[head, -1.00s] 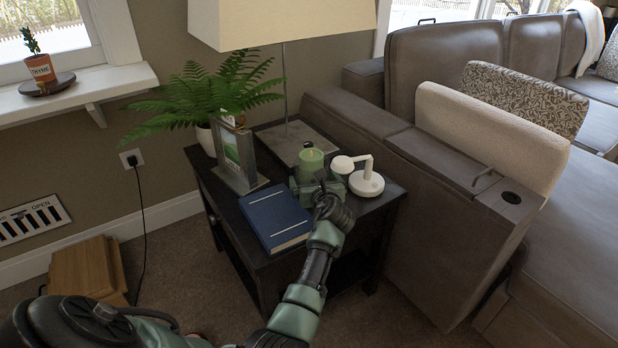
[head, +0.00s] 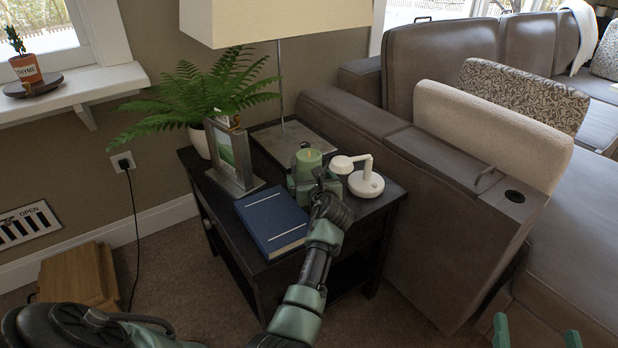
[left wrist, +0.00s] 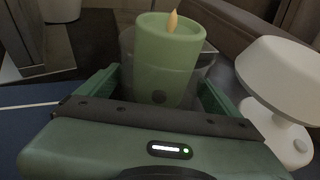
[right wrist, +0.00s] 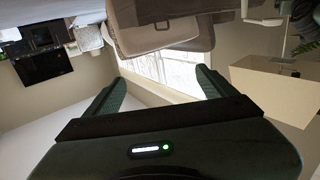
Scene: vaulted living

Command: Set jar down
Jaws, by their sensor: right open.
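The jar is a clear glass with a green candle (head: 308,158) in it, upright over the right part of the dark side table (head: 268,262). In the left wrist view the candle (left wrist: 165,62) stands between my left gripper's widely spaced fingers. My left gripper (head: 307,185) is at the jar's near side; whether its fingers press on the glass I cannot tell. The jar's bottom is hidden by the gripper, so contact with the tabletop does not show. My right gripper (head: 537,335) is open and empty at the lower right, also seen in its wrist view (right wrist: 160,82).
A small white lamp (head: 366,183) stands close to the right of the jar. A blue book (head: 272,220), a picture frame (head: 228,155), a fern (head: 215,95) and a table lamp (head: 283,80) crowd the table. The grey sofa (head: 440,200) borders it on the right.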

